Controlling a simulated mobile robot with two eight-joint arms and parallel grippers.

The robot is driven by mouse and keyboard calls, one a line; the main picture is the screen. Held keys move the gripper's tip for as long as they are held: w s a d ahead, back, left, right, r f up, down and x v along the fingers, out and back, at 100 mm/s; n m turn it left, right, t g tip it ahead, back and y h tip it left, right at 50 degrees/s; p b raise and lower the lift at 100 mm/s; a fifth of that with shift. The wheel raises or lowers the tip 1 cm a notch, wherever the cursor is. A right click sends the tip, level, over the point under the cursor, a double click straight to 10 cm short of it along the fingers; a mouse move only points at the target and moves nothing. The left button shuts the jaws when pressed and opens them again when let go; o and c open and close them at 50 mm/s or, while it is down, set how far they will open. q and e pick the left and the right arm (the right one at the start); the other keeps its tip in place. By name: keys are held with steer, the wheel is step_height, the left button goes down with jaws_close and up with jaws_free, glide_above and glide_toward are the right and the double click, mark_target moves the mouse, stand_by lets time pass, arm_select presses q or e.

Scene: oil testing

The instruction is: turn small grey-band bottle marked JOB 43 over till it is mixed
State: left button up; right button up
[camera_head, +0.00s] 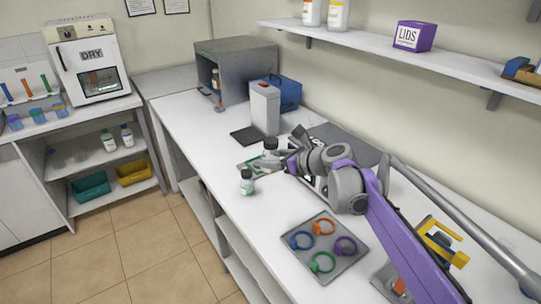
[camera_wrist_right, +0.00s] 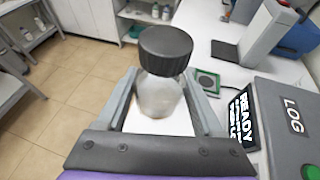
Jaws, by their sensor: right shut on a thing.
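My right gripper (camera_head: 270,162) is shut on a small clear bottle (camera_wrist_right: 160,98) with a dark ribbed cap. In the right wrist view the bottle sits between the two fingers (camera_wrist_right: 165,110), cap up and towards the camera. In the head view the dark-capped bottle (camera_head: 270,145) shows at the fingers, partly covered by them. Its band and marking cannot be read. Another small dark-capped bottle (camera_head: 246,183) with a greenish label stands upright near the bench's front edge, just left of the gripper. My left gripper is not in view.
A green-edged pad (camera_wrist_right: 208,82) lies behind the held bottle. A READY screen (camera_wrist_right: 243,118) and grey LOG box (camera_wrist_right: 285,125) stand at its right. A tray (camera_head: 335,262) of coloured rings lies in front of the arm. A white-grey dispenser (camera_head: 265,108) stands behind.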

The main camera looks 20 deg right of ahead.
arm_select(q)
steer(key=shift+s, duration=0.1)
arm_select(e)
steer(key=shift+s, duration=0.1)
steer(key=n, duration=0.1)
steer(key=n+t+h+p, duration=0.1)
steer(key=shift+r+n+h, duration=0.2)
steer(key=shift+n+h, duration=0.1)
steer(key=shift+n, duration=0.1)
steer(key=shift+n+t+h+p, duration=0.35)
steer(key=shift+n+t+h, duration=0.15)
steer(key=shift+n, duration=0.3)
steer(key=shift+f, duration=0.15)
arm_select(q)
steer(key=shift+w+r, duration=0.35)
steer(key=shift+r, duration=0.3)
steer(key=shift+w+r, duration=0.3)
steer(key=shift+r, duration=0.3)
arm_select(e)
steer(key=shift+f, duration=0.1)
